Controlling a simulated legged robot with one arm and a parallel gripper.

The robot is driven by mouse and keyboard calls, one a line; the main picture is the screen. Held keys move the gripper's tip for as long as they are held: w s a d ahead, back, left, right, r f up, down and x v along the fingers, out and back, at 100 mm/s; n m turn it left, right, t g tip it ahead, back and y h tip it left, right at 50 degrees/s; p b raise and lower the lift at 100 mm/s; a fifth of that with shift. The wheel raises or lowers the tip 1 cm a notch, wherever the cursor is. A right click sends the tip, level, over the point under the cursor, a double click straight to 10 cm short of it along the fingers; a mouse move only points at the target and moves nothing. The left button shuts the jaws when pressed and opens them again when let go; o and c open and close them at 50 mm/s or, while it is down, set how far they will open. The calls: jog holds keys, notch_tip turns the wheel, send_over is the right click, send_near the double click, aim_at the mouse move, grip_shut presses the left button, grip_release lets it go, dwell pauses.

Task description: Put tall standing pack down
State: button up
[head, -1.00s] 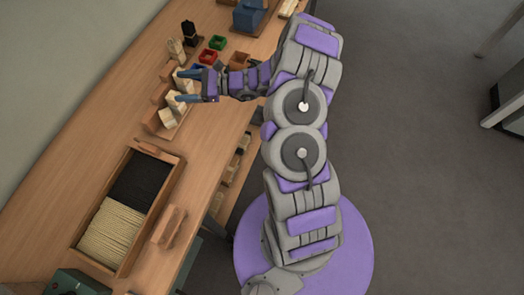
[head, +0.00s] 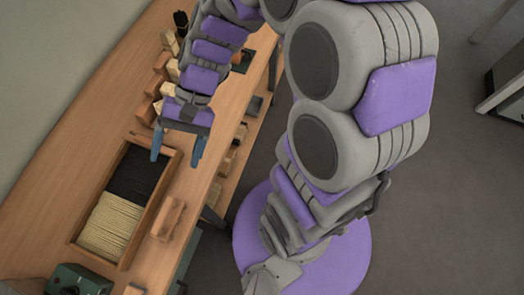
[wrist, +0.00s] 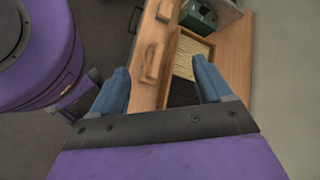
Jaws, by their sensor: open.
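Pale bristle packs (head: 168,89) stand at the wooden rack (head: 146,112) beyond the tray, partly hidden by my arm. A taller pale piece (head: 169,40) stands upright farther back beside a dark one; I cannot tell which is the named pack. My gripper (head: 176,152) is open and empty, with its blue fingers spread above the bench near the far end of the bristle tray (head: 166,195). In the wrist view my gripper (wrist: 163,68) has nothing between its fingers, and the tray (wrist: 172,62) shows beyond them.
The tray holds dark bristles (head: 134,174) and pale bristles (head: 106,226) in separate sections. A wooden block with a raised grip (head: 167,218) lies beside it near the bench edge. A green machine (head: 78,281) stands at the near end. The bench (head: 85,135) left of the tray is clear.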

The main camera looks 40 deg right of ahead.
jog(key=s+d+r+n+t+h, duration=0.1)
jog(key=s+d+n+h, duration=0.3)
jog(key=s+d+h, duration=0.5)
jog(key=s+d+t, duration=0.1)
jog(key=s+d, duration=0.1)
jog(key=d, duration=0.3)
jog(key=shift+s+t, duration=0.3)
jog(key=shift+t, duration=0.1)
